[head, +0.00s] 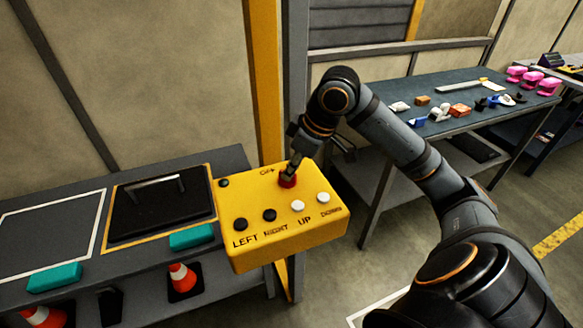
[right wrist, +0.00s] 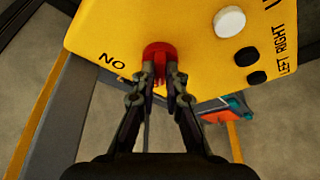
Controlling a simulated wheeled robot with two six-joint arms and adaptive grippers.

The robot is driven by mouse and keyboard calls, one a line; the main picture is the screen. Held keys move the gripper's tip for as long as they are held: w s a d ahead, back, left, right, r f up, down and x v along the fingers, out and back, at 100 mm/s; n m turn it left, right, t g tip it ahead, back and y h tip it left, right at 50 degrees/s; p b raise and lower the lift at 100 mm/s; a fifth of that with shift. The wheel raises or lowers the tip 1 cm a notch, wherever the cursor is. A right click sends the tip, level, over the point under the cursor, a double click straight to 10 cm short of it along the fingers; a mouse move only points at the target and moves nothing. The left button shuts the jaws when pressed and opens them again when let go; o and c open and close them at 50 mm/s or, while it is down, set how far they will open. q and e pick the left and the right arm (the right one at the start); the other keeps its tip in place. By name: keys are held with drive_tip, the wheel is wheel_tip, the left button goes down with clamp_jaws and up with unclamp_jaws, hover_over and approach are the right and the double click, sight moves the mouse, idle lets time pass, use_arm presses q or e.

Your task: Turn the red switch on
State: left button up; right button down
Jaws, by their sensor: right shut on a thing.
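The yellow control box (head: 280,220) stands at the middle of the head view, with black and white buttons and labels on its top. The red switch (head: 288,181) sits near the box's back edge, beside a label. My right gripper (head: 294,166) is at the red switch, partly covering it. In the right wrist view the red switch (right wrist: 158,58) lies between and just beyond the fingertips of my right gripper (right wrist: 163,78), which are shut on it. The handle's exact angle is partly hidden by the fingers. My left gripper is not in view.
A bench (head: 232,157) on the left holds a black plate with a handle (head: 155,200) and teal blocks (head: 192,237). Orange cones (head: 183,277) stand below. A blue-topped table (head: 400,92) with several small parts stands at the back right. A yellow post (head: 265,90) rises behind the box.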

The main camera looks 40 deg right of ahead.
drive_tip(key=shift+r+m+p, duration=0.15)
drive_tip(key=shift+m+p, duration=0.15)
drive_tip(key=shift+p, duration=0.3)
drive_tip(key=m+p, duration=0.1)
drive_tip(key=p, duration=0.2)
drive_tip(key=m+h+p, duration=0.1)
drive_tip(key=m+p, duration=0.1)
drive_tip(key=m+h+p, duration=0.1)
drive_tip(key=m+p, duration=0.1)
drive_tip(key=p, duration=0.1)
drive_tip(key=shift+a+r+t+p, duration=0.25)
drive_tip(key=shift+a+t+p, duration=0.05)
drive_tip(key=shift+a, duration=0.1)
drive_tip(key=m+h+p, duration=0.1)
drive_tip(key=m+p, duration=0.2)
drive_tip(key=p, duration=0.1)
drive_tip(key=m+g+h+p, duration=0.1)
drive_tip(key=m+p, duration=0.2)
drive_tip(key=p, duration=0.1)
drive_tip(key=m+h+p, duration=0.1)
drive_tip(key=m+p, duration=0.2)
drive_tip(key=m, duration=0.1)
drive_tip(key=shift+w+a+f+h+p, duration=0.1)
drive_tip(key=shift+a+h+p, duration=0.2)
drive_tip(key=shift+p, duration=0.1)
drive_tip(key=shift+w+f+m+g+h+p, duration=0.15)
drive_tip(key=shift+m+g+h+p, duration=0.3)
drive_tip(key=shift+m+p, duration=0.75)
drive_tip(key=shift+f, duration=0.1)
